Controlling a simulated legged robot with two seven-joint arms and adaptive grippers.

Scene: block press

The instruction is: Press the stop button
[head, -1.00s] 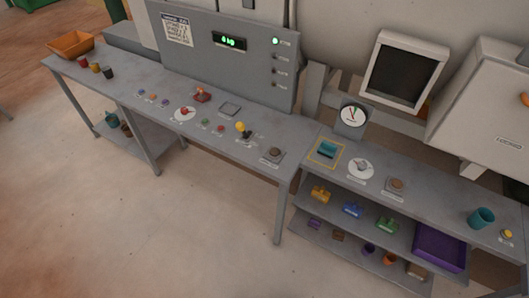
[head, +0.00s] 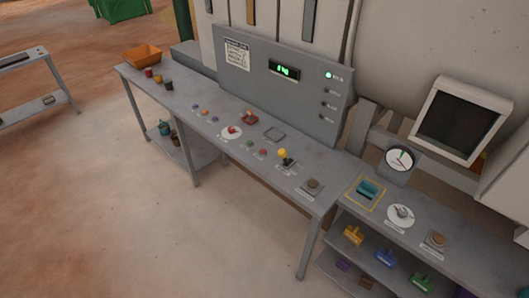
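Small controls sit on the long grey table (head: 185,88) below the upright grey panel. A small red button (head: 263,153) lies near the table's middle, with a small green button (head: 249,143) just left of it. Their labels are too small to read, so I cannot tell for sure which control is the stop button. A yellow-knobbed lever (head: 283,155) stands to the right of the red button. A brown round button (head: 313,185) is near the table's right end. Neither of my grippers is in view.
A red-handled dial (head: 232,131) and a red device (head: 249,117) are also on the table. An orange bin (head: 142,56) stands at its far left end. A second table (head: 330,225) with shelves adjoins at right. The floor in front is clear.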

